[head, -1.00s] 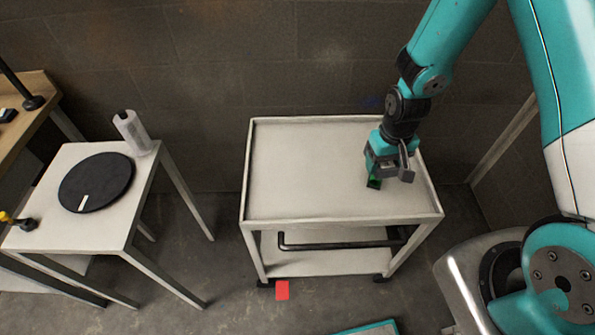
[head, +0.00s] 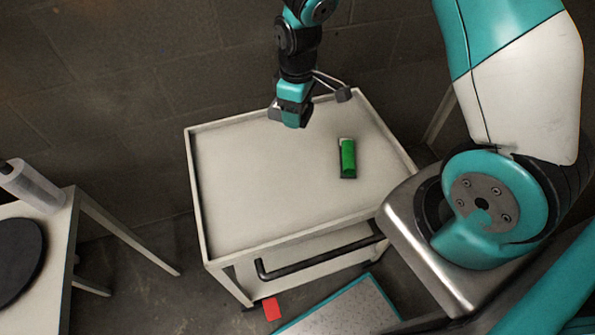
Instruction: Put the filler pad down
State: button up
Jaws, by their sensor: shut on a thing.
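My gripper (head: 290,112) hangs over the back part of the grey cart's top (head: 262,190). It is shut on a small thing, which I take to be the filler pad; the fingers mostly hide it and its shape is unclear. A green block with a dark base (head: 347,158) lies on the cart top to the right of and nearer than my gripper, clear of it.
The cart top is otherwise bare, with a raised rim. A small table at the left bears a black disc (head: 18,258) and a pale roll (head: 32,187). A red card (head: 271,309) and a light platform (head: 345,308) lie on the floor.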

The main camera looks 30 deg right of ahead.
aim_at(283, 187)
jog(key=a+n+b, duration=0.1)
jog(key=n+b, duration=0.1)
jog(key=b, duration=0.1)
jog(key=a+f+n+b, duration=0.1)
jog(key=n+b, duration=0.2)
jog(key=a+f+n+b, duration=0.1)
jog(key=n+b, duration=0.2)
jog(key=shift+w+a+f, duration=0.1)
jog(key=shift+a+f, duration=0.15)
jog(key=s+a+f+n+b, duration=0.1)
jog(key=f+n+b, duration=0.2)
jog(key=f, duration=0.3)
jog(key=f+n+b, duration=0.3)
jog(key=f+b, duration=0.1)
jog(key=f, duration=0.2)
jog(key=s+a+f+n+b, duration=0.1)
jog(key=f+n+b, duration=0.2)
jog(key=f, duration=0.3)
jog(key=shift+s+a+f+b, duration=0.3)
jog(key=shift+s+f+b, duration=0.05)
jog(key=shift+b, duration=0.4)
jog(key=shift+f, duration=0.15)
jog(key=o, duration=0.9)
